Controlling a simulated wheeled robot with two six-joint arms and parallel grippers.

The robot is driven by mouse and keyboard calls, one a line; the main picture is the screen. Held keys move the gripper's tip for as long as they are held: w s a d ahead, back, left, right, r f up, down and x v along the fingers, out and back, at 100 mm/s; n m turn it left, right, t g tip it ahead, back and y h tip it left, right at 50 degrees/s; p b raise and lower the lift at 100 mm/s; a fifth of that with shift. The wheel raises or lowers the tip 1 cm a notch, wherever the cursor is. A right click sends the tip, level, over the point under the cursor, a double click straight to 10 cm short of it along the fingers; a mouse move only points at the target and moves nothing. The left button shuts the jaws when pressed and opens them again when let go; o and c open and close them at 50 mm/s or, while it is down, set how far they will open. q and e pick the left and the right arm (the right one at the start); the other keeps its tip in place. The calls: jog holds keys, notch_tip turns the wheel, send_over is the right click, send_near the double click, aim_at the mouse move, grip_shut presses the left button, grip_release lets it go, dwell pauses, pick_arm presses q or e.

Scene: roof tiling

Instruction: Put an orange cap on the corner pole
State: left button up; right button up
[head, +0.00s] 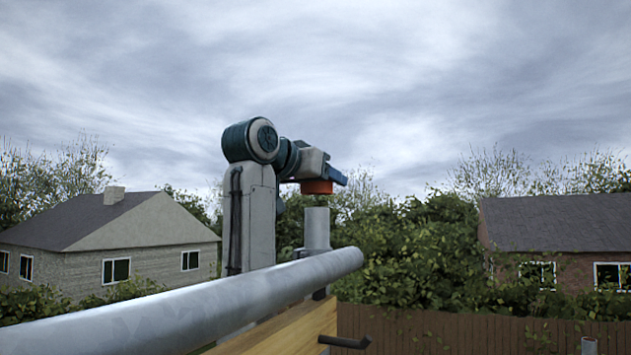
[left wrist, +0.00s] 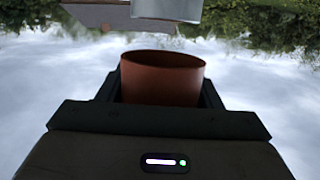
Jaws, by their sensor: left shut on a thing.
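My left gripper (head: 328,178) is shut on an orange cap (head: 316,187). In the head view the cap hangs just above the top of the grey corner pole (head: 317,228), with a small gap between them. The pole stands upright. In the left wrist view the cap (left wrist: 162,78) sits between the dark jaws, its open rim facing the pole (left wrist: 166,10), which shows at the top edge. The pole's end and the cap's rim are apart there. My right gripper is not in view.
A long grey metal rail (head: 190,300) runs from the lower left towards the pole. A wooden board (head: 290,332) lies below it, with a dark peg (head: 344,342) at its end. A brown fence (head: 450,333), bushes and houses stand behind.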

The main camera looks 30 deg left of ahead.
aim_at(322, 213)
pick_arm(q)
jog(key=shift+d+f, duration=0.1)
jog(key=shift+f, duration=0.6)
jog(key=shift+f+b, duration=1.6)
jog(key=shift+f, duration=0.5)
jog(key=shift+f+b, duration=0.55)
jog(key=o, duration=0.7)
jog(key=shift+c, duration=0.2)
jog(key=shift+s, duration=0.1)
